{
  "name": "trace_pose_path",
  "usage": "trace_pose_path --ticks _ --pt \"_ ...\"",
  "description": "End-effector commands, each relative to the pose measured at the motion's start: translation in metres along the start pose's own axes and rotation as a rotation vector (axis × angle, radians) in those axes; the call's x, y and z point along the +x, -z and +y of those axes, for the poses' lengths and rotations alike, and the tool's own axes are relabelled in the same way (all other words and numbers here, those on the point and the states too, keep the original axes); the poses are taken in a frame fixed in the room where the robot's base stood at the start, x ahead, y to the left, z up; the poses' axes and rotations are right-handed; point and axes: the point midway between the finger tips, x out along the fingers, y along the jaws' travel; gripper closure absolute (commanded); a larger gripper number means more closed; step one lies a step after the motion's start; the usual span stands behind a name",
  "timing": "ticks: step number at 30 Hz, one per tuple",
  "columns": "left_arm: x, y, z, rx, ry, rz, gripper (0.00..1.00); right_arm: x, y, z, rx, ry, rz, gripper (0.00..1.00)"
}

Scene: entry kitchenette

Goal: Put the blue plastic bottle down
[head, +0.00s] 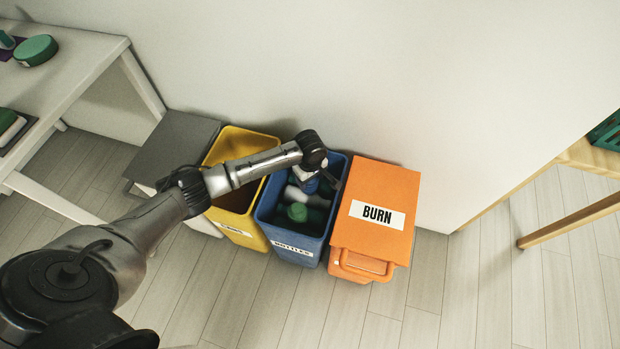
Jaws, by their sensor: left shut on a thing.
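My left arm reaches in from the left, and its gripper (322,181) points down at the mouth of the blue bin (262,213). The gripper is shut on the blue plastic bottle (309,185), of which only a small blue part shows under the wrist. The wrist and the dark bin interior hide the rest, so I cannot tell how the bottle is tilted or whether it touches anything in the bin. The bin's front label seems to read "BOTTLES". My right gripper is not in view.
Green (297,212) and pale items lie inside the blue bin. An open yellow bin (240,230) stands to its left, with a grey-topped bin (178,143) beyond. An orange lidded "BURN" bin (380,195) stands to the right. A white table (75,60) is at the left.

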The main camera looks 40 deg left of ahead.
Motion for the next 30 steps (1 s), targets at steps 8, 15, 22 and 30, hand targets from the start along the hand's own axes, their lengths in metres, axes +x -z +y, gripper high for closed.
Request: trace_pose_path --ticks 8,15,22,30 --pt "-0.001 0.0 0.0 0.0 -0.001 -0.001 0.66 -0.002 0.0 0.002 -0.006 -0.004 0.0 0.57" --pt "0.001 0.0 0.0 0.0 0.0 0.0 0.21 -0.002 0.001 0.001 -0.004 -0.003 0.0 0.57" --pt "0.001 0.0 0.0 0.0 0.0 0.0 0.12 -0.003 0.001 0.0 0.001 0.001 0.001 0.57" --pt "-0.016 0.0 0.0 0.0 -0.001 0.0 0.12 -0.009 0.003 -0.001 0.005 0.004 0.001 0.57"
